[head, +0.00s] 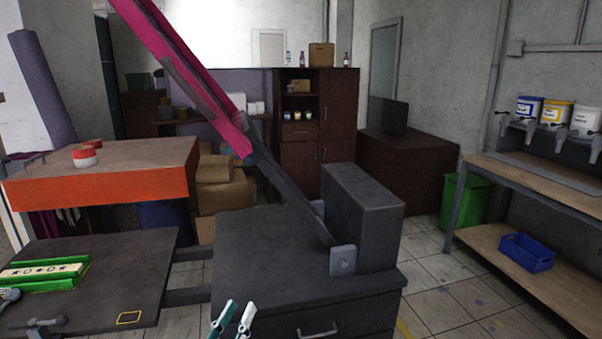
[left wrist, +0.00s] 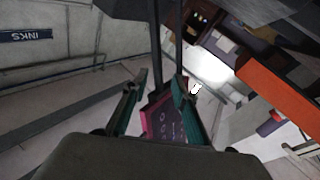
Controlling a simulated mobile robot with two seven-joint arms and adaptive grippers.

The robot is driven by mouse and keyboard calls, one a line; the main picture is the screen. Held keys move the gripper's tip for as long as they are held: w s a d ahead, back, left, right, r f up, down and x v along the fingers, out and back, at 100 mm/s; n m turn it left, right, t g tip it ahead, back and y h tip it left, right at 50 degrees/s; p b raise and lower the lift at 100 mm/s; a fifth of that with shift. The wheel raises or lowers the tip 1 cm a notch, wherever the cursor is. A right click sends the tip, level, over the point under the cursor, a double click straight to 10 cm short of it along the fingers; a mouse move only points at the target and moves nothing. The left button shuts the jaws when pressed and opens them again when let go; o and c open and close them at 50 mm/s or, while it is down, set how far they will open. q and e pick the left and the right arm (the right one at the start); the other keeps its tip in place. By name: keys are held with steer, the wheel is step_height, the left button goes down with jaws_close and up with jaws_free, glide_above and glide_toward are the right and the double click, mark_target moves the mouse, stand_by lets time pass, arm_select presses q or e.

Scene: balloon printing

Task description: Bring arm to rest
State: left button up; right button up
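My left gripper (head: 235,317) shows at the bottom middle of the head view, with its two teal fingertips apart in front of the dark cabinet. In the left wrist view the fingers of the left gripper (left wrist: 156,98) are also apart. Part of a magenta panel (left wrist: 162,122) shows between and beyond them; I see no grip on it. In the head view a magenta frame on a dark arm (head: 285,183) is tilted up to the left from a hinge (head: 343,260) on the cabinet. My right gripper is in neither view.
The dark cabinet (head: 250,245) with a grey block (head: 363,215) stands ahead. A dark platen (head: 125,262) holding a green-framed strip (head: 45,273) is at left. An orange-edged table (head: 110,189) stands behind it. A shelf (head: 525,185) with a blue bin (head: 526,252) stands at right.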

arm_select(q)
steer(key=s+a+f+m+g+y, duration=0.1)
steer(key=s+a+f+g, duration=0.1)
steer(key=s+f, duration=0.5)
steer(key=s+a+f+m+g+y, duration=0.1)
steer(key=s+a+f+g, duration=0.1)
steer(key=s+f+g, duration=0.2)
steer(key=s+a+f+m+g+y, duration=0.1)
steer(key=s+a+f+g, duration=0.1)
steer(key=s+f, duration=0.8)
step_height(320, 180, down, 8)
steer(key=shift+s+a+r+m+g, duration=0.25)
steer(key=shift+s+a+m+g, duration=0.05)
steer(key=shift+a+m+g, duration=0.1)
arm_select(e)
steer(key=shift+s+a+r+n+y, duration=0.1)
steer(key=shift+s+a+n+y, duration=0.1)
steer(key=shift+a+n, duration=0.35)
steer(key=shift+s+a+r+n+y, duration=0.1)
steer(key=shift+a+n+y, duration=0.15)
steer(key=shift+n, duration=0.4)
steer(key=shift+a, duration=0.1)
